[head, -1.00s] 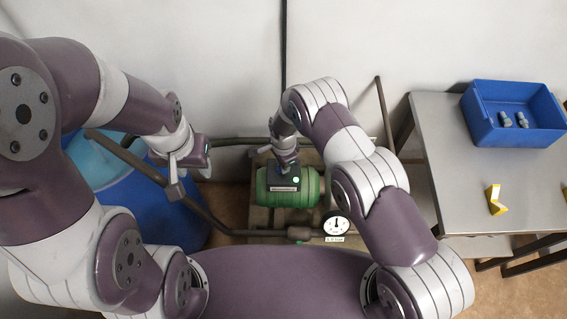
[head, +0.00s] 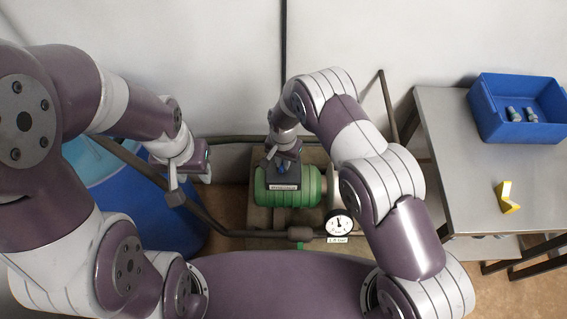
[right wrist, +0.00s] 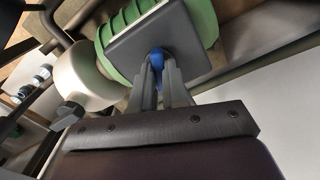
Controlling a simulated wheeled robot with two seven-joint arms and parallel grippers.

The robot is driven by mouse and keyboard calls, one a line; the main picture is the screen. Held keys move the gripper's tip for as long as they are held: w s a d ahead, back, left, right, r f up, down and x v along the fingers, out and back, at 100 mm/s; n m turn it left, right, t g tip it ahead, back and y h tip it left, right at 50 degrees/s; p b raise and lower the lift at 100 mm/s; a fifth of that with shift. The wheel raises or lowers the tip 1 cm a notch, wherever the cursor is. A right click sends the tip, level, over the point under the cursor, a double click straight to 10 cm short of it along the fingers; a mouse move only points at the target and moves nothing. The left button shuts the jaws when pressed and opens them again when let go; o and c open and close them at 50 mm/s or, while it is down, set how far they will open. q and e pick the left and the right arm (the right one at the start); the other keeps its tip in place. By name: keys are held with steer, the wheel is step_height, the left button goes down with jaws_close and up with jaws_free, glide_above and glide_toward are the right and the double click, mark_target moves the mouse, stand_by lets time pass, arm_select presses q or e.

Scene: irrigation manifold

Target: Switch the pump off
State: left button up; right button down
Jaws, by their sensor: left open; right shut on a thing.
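The pump (head: 313,187) is a green ribbed cylinder on a base at the centre of the head view. A dark switch box (head: 284,178) with a white label sits on top of it. My right gripper (head: 276,156) is at the box from above. In the right wrist view its fingers (right wrist: 161,80) are shut on a small blue knob (right wrist: 156,58) on the box face. The fingers hide much of the knob, so its setting cannot be read. My left gripper (head: 189,182) is open and empty near the pipe at the left, apart from the pump.
A round gauge (head: 339,223) is on the pipe right of the pump. A blue barrel (head: 150,205) stands at the left. A grey table (head: 460,180) at the right bears a blue bin (head: 488,118) with fittings and a yellow piece (head: 507,197).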

steer(key=n+b, duration=0.2)
steer(key=n, duration=0.2)
steer(key=shift+n, duration=0.3)
stand_by(0.3)
steer(key=c, duration=1.1)
jaws_free()
steer(key=shift+c, duration=0.2)
steer(key=shift+r, duration=0.15)
step_height(320, 180, up, 12)
steer(key=b, duration=0.1)
steer(key=shift+r, duration=0.2)
